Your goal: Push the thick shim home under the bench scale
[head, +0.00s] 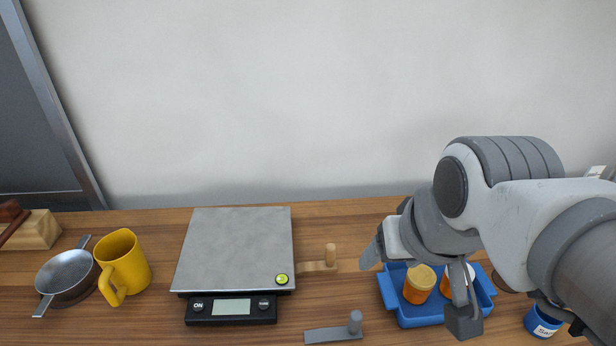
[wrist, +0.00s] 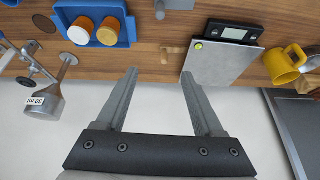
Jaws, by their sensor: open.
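The bench scale (head: 237,250) has a grey plate, a black front panel and a green bubble level; it also shows in the wrist view (wrist: 218,68). A wooden shim (head: 312,267) with an upright peg lies at its right side, its left end at the scale's edge; it also shows in the wrist view (wrist: 170,49). A grey shim (head: 325,335) with a peg lies apart, front right of the scale. I cannot tell which shim is thicker. My gripper (head: 416,288) is open and empty, right of the wooden shim; its fingers also show in the wrist view (wrist: 159,75).
A blue jar (head: 541,321) stands farther right. A yellow mug (head: 123,265) and a metal strainer (head: 66,276) stand left of the scale. A wall closes the back.

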